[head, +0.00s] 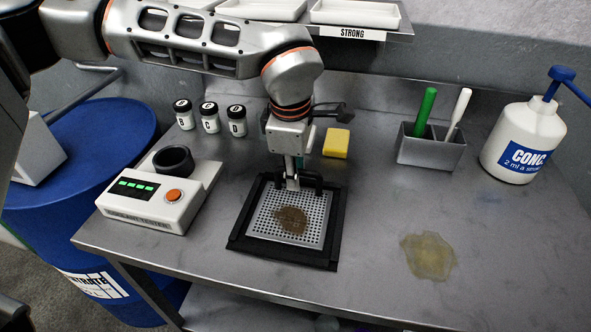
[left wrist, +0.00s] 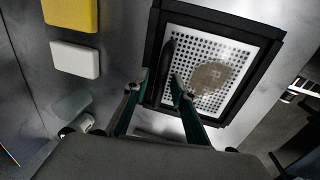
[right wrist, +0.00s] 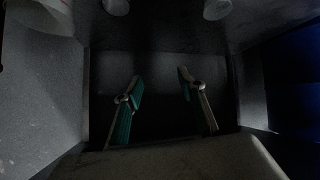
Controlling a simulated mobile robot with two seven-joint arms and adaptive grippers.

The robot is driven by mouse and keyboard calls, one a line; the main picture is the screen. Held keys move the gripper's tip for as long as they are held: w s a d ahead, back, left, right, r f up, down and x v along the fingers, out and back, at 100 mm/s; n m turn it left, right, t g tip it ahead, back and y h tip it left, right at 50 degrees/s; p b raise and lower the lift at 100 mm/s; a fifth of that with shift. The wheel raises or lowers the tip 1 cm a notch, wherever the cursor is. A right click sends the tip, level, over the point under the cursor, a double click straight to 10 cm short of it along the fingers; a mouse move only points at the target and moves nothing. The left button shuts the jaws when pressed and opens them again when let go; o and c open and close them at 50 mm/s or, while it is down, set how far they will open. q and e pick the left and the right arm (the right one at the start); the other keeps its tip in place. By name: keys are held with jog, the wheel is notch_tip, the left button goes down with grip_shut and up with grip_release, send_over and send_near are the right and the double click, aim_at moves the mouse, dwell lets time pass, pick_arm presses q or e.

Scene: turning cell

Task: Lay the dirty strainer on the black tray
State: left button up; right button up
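The dirty strainer (head: 310,228) is a pale perforated plate with a brown stain and a dark handle. It lies flat within the rim of the black tray (head: 237,240) in the head view. In the left wrist view the strainer (left wrist: 235,98) also lies inside the tray's dark frame (left wrist: 268,70). My left gripper (head: 292,183) is low at the strainer's far edge. Its fingers (left wrist: 161,85) stand apart on either side of the handle (left wrist: 167,62), with a gap showing. My right gripper (right wrist: 159,82) is open and empty in a dark area, outside the head view.
A coolant tester (head: 150,205) stands left of the tray. Small jars (head: 209,118), a yellow block (head: 337,143) and a holder with brushes (head: 431,150) are behind. A white bottle (head: 525,140) stands right. A brown puddle (head: 429,257) lies on the bench, with free room around it.

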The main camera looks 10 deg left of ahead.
pick_arm(q)
notch_tip(320, 180, up, 12)
jog(key=s+p, duration=0.1)
jog(key=s, duration=0.1)
dwell(0.5)
jog(key=shift+s, duration=0.15)
